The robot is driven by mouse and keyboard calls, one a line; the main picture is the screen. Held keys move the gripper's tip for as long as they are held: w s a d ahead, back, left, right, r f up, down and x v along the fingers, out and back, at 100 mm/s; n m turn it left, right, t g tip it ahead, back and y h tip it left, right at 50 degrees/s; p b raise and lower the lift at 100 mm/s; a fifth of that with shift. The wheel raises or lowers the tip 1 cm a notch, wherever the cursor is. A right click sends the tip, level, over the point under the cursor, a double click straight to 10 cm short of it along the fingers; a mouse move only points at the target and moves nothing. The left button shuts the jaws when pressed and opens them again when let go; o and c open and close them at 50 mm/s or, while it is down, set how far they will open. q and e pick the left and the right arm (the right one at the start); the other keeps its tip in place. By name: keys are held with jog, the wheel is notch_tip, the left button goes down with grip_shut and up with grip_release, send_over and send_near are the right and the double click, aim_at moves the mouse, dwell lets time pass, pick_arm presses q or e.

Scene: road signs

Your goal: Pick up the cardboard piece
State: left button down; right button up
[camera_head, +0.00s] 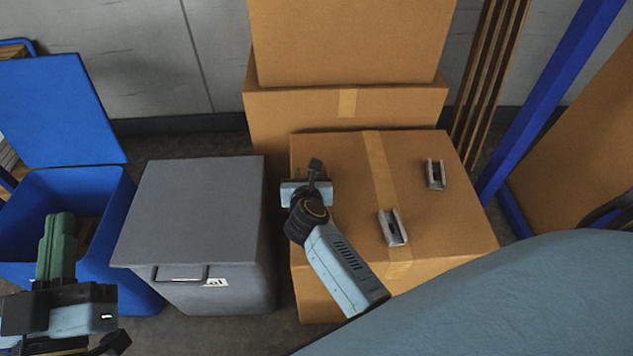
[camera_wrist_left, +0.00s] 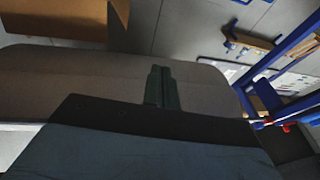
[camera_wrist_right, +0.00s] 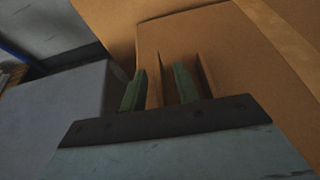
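Two small U-shaped pieces, grey with upright walls, lie on the low cardboard box (camera_head: 450,215): a front one (camera_head: 393,228) and a back one (camera_head: 436,174). I cannot tell which thing is the cardboard piece. My right gripper (camera_wrist_right: 159,88) is over the box's left part, its green fingers apart. In the right wrist view a thin brown upright wall (camera_wrist_right: 153,92) stands between the fingers, with a gap to the right finger; a similar wall (camera_wrist_right: 205,76) is just right of that finger. My left gripper (camera_head: 56,245) is shut and empty at lower left; its fingers (camera_wrist_left: 161,86) touch.
A grey lidded bin (camera_head: 190,215) stands left of the box. An open blue bin (camera_head: 125,270) with brown pieces inside is farther left. Tall stacked boxes (camera_head: 350,40) rise behind. A blue post (camera_head: 545,100) stands at right.

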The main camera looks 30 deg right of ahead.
grip_shut()
